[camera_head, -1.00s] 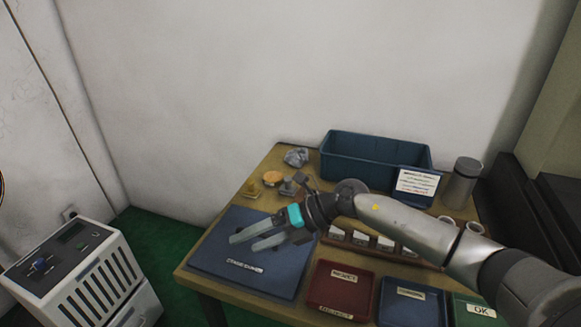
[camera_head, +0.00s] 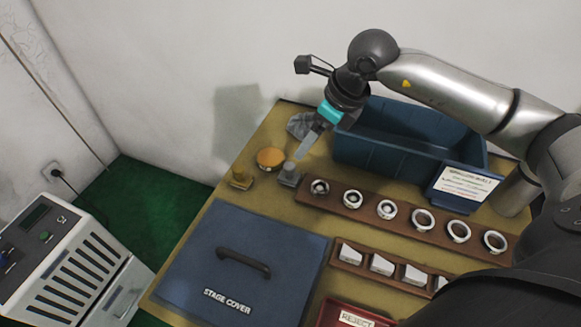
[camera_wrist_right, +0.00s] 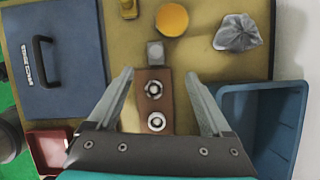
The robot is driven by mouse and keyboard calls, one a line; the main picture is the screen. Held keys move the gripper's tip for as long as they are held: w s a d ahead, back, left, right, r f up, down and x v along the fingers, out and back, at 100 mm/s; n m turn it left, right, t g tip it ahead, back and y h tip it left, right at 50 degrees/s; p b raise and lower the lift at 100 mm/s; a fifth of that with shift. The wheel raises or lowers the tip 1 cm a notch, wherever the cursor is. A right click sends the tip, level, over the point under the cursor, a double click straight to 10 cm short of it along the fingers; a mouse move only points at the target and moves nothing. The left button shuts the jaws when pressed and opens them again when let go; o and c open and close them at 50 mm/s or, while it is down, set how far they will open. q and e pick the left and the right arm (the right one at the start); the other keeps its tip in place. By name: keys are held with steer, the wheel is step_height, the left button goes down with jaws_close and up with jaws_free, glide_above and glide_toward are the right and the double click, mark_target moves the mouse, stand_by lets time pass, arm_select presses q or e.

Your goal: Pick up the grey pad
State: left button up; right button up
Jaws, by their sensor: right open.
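The grey pad (camera_head: 289,174), a small grey block with a raised top, stands on the table just beyond the left end of the ring rack. It also shows in the right wrist view (camera_wrist_right: 155,52), ahead of the fingertips and roughly centred between them. My right gripper (camera_head: 306,146) points down above and near the pad, apart from it as far as I can tell. My left gripper is not in view.
A yellow block (camera_head: 239,178) and an orange disc (camera_head: 271,158) stand left of the pad. A crumpled grey cloth (camera_head: 301,125) and a blue bin (camera_head: 400,150) lie behind. The ring rack (camera_head: 400,217) is close right; the stage cover (camera_head: 215,262) lies in front.

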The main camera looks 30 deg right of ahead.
mark_target(291, 167)
steer(key=b+x, duration=0.1)
steer(key=x, duration=0.6)
steer(key=shift+a+f+b, duration=0.2)
steer(key=shift+f+b, duration=0.05)
steer(key=shift+b, duration=0.15)
steer(key=shift+s+a+b+x, duration=0.15)
steer(key=shift+b+x, duration=0.25)
steer(key=shift+x, duration=0.7)
steer(key=shift+s+a+b+x, duration=0.15)
steer(key=shift+b+x, duration=0.25)
steer(key=shift+x, duration=0.7)
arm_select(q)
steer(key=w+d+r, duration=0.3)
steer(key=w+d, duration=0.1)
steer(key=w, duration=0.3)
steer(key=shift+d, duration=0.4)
arm_select(e)
steer(key=shift+w+a+f, duration=0.1)
steer(key=shift+w+f, duration=0.2)
steer(key=shift+f, duration=0.35)
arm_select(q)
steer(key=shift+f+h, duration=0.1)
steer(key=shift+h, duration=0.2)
arm_select(e)
jaws_close()
